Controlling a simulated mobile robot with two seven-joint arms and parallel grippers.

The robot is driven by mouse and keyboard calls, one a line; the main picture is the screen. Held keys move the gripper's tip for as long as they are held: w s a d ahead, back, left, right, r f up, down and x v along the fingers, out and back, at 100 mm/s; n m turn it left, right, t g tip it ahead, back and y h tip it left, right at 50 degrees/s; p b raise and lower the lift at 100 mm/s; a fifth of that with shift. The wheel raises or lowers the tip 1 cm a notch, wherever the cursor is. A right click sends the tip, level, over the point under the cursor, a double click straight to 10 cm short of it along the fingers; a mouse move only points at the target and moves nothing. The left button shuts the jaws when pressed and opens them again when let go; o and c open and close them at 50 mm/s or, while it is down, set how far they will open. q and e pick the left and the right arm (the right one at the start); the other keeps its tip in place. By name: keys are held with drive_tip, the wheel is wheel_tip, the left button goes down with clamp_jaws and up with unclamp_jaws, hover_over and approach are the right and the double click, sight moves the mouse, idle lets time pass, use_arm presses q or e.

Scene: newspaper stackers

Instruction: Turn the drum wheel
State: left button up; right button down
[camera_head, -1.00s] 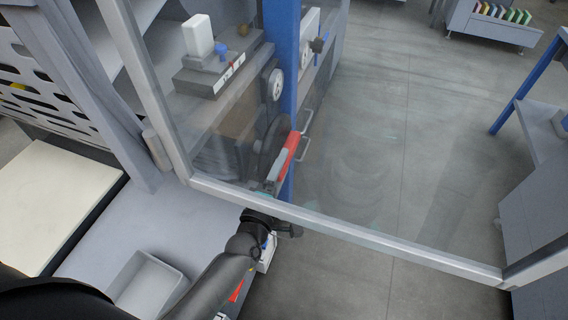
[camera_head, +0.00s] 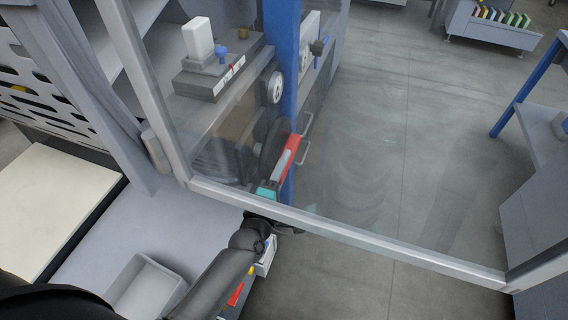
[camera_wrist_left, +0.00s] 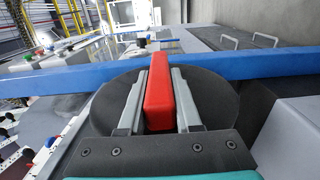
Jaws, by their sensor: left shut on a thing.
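The drum wheel (camera_wrist_left: 222,98) is a dark round disc in the left wrist view, below a blue beam. In the head view the dark wheel (camera_head: 270,143) shows through the glass, beside the blue post. A red block-shaped handle (camera_wrist_left: 158,92) stands in front of the disc, between the two grey fingers of my left gripper (camera_wrist_left: 158,104). My left gripper (camera_head: 283,165) is shut on this red handle in the head view too. The wheel's middle is hidden behind the handle and fingers. My right gripper is not in view.
A framed glass panel (camera_head: 370,150) crosses the head view, its lower rail (camera_head: 340,232) close to my left wrist. A blue post (camera_head: 281,50) stands beside the wheel. A grey tray (camera_head: 146,285) lies at lower left.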

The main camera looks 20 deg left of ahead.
use_arm(q)
clamp_jaws()
idle(0.9)
